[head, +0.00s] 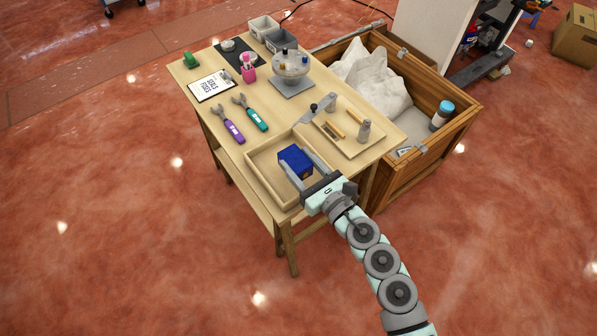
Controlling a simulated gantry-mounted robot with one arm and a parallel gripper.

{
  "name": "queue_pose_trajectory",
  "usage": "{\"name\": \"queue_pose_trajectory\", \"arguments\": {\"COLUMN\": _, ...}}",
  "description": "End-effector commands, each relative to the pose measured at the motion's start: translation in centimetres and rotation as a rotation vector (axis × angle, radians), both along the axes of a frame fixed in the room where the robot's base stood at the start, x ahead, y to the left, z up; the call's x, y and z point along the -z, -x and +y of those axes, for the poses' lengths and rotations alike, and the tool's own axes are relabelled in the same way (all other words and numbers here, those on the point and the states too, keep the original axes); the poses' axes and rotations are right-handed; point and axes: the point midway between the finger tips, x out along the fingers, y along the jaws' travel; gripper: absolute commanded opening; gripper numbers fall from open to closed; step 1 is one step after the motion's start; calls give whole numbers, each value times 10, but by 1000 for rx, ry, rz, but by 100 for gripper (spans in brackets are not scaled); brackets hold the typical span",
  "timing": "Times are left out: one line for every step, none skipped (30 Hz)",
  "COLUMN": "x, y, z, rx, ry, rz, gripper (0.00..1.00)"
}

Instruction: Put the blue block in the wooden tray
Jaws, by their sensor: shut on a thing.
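The blue block (294,159) is between the fingers of my gripper (297,163), which is shut on it. The wooden tray (256,182) is a shallow, light-wood tray at the table's front corner. The block and the fingers are over the inside of the tray in the head view. I cannot tell whether the block touches the tray floor or is held a little above it. The gripper body covers part of the tray's right front side.
The wooden table (208,116) also holds a purple wrench (234,131), a teal wrench (256,118), a clipboard (212,86), a round stand (291,69) and a flat board (352,147) with small parts. A wooden crate (437,131) stands close on the right.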

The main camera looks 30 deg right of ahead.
Motion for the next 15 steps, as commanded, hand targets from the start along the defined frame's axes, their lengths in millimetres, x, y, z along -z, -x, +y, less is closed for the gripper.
{"name": "queue_pose_trajectory", "arguments": {"x": 3, "y": 0, "z": 0, "rx": 0, "ry": -1, "rz": -2, "gripper": 0}}
{"name": "queue_pose_trajectory", "arguments": {"x": 7, "y": 0, "z": 1, "rx": -1, "ry": -2, "rz": -2, "gripper": 0}}
{"name": "queue_pose_trajectory", "arguments": {"x": 12, "y": 0, "z": 1, "rx": -1, "ry": -4, "rz": -1, "gripper": 0}}
{"name": "queue_pose_trajectory", "arguments": {"x": 16, "y": 0, "z": 0, "rx": 0, "ry": -4, "rz": -1, "gripper": 0}}
{"name": "queue_pose_trajectory", "arguments": {"x": 21, "y": 0, "z": 0, "rx": 0, "ry": -3, "rz": -2, "gripper": 0}}
{"name": "queue_pose_trajectory", "arguments": {"x": 27, "y": -1, "z": 0, "rx": 0, "ry": -3, "rz": -3, "gripper": 0}}
{"name": "queue_pose_trajectory", "arguments": {"x": 30, "y": -1, "z": 0, "rx": 0, "ry": -4, "rz": -4, "gripper": 0}}
{"name": "queue_pose_trajectory", "arguments": {"x": 33, "y": -1, "z": 1, "rx": 0, "ry": -2, "rz": -3, "gripper": 0}}
{"name": "queue_pose_trajectory", "arguments": {"x": 35, "y": -1, "z": 1, "rx": 0, "ry": -1, "rz": -3, "gripper": 0}}
{"name": "queue_pose_trajectory", "arguments": {"x": 36, "y": -1, "z": 1, "rx": -1, "ry": 0, "rz": -3, "gripper": 0}}
{"name": "queue_pose_trajectory", "arguments": {"x": 35, "y": -1, "z": 1, "rx": -1, "ry": 0, "rz": -3, "gripper": 0}}
{"name": "queue_pose_trajectory", "arguments": {"x": 35, "y": -1, "z": 1, "rx": -1, "ry": 1, "rz": -3, "gripper": 0}}
{"name": "queue_pose_trajectory", "arguments": {"x": 34, "y": -1, "z": 1, "rx": -1, "ry": 1, "rz": -3, "gripper": 0}}
{"name": "queue_pose_trajectory", "arguments": {"x": 34, "y": -1, "z": 1, "rx": -1, "ry": 1, "rz": -3, "gripper": 0}}
{"name": "queue_pose_trajectory", "arguments": {"x": 34, "y": -1, "z": 1, "rx": -1, "ry": 1, "rz": -3, "gripper": 0}}
